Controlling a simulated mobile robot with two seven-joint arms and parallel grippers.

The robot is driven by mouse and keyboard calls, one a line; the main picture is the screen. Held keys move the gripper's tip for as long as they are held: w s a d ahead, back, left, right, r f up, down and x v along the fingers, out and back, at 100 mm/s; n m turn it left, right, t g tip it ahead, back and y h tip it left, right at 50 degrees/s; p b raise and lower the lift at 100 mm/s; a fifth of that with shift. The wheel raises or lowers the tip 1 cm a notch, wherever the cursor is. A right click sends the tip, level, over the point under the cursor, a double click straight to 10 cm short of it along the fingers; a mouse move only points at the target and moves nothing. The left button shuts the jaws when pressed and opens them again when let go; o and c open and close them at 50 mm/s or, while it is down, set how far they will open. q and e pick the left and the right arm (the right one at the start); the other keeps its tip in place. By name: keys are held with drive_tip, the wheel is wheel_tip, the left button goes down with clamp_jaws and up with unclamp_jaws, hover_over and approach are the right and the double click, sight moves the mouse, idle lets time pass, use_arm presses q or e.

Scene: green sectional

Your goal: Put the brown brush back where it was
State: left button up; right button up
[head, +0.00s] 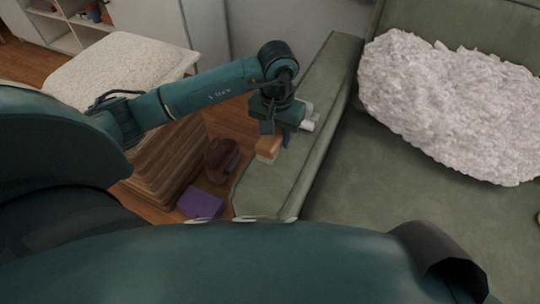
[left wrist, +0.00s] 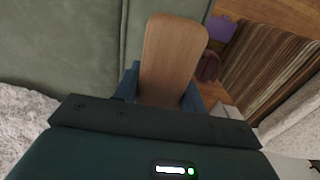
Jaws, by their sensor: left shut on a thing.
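The brown brush (head: 268,146) is in my left gripper (head: 277,133), over the green sofa's armrest (head: 262,190). Its wooden back is brown, with a paler lower part in the head view. In the left wrist view the brush (left wrist: 173,52) sticks out as a long, rounded wooden piece between the blue fingers of the left gripper (left wrist: 162,92). The left gripper is shut on it. I cannot tell whether the brush touches the armrest. My right gripper is not in view.
A fluffy whitish cushion (head: 445,105) lies on the sofa seat (head: 400,200). Left of the armrest, a purple block (head: 201,204) and a dark red object (head: 221,160) are low beside a brown striped block (head: 165,165) and a white-topped seat (head: 115,68). White shelves (head: 68,38) stand behind.

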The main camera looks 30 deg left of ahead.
use_arm(q)
wheel_tip(320, 180, down, 9)
drive_tip(key=shift+r, duration=0.1)
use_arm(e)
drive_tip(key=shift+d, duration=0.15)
use_arm(q)
drive_tip(key=shift+b, duration=0.3)
drive_tip(key=shift+f, duration=0.25)
drive_tip(key=o, duration=1)
drive_tip(key=shift+r, duration=0.1)
drive_tip(key=shift+c, duration=0.2)
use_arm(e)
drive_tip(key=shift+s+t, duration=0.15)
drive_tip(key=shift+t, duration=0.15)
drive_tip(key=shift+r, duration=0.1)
